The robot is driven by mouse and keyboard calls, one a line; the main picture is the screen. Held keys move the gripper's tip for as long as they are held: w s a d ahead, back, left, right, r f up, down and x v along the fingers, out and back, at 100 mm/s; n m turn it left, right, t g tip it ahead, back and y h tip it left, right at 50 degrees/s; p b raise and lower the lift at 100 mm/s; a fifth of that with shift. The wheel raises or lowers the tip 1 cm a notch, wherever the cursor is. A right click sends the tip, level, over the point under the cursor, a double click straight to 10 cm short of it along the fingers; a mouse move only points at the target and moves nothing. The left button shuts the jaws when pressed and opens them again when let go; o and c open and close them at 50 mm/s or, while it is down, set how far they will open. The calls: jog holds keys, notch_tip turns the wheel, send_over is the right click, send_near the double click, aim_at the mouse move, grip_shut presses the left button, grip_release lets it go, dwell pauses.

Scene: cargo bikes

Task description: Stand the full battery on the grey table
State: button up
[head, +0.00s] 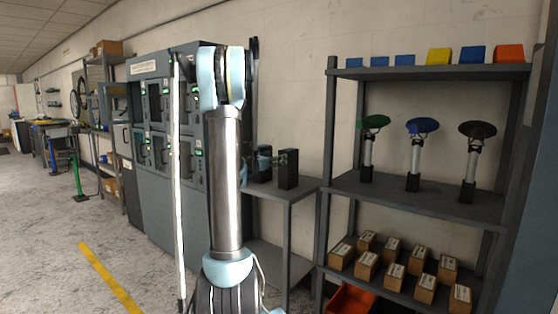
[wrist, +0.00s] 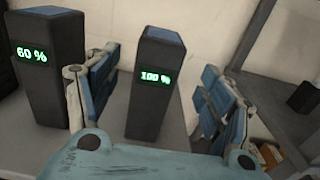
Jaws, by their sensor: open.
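The full battery (wrist: 152,95), a dark upright block with a blue-grey top and a green "100 %" display, stands in the wrist view on a grey surface. My gripper (wrist: 155,72) is open, with one finger on each side of this battery and visible gaps between. In the head view my gripper (head: 264,158) is over the grey table (head: 302,187), partly hidden behind my arm. A dark battery (head: 288,168) stands upright there just right of the gripper; its display cannot be read.
A second battery (wrist: 47,65) reading "60 %" stands close left of my left finger. A charging cabinet (head: 157,205) is left of the table. A shelf rack (head: 420,200) with saddles and small boxes stands right of it. An orange bin (head: 350,298) is low down.

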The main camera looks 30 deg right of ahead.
jog(key=s+a+f+m+g+y, duration=0.1)
jog(key=s+a+f+m+y, duration=0.4)
jog(key=s+a, duration=0.7)
jog(key=s+a+f+m+g+y, duration=0.2)
jog(key=s+a+f+m+y, duration=0.4)
jog(key=s+a+f+m, duration=0.3)
jog(key=s+a+f+m+g+y, duration=0.1)
jog(key=s+a+f+m+y, duration=0.4)
jog(key=s+a, duration=1.2)
jog(key=a+f+m, duration=0.2)
jog(key=a+m, duration=0.1)
jog(key=a, duration=0.1)
jog(key=shift+a+f+g+y, duration=0.15)
jog(key=shift+a+g+y, duration=0.15)
jog(key=shift+a, duration=0.1)
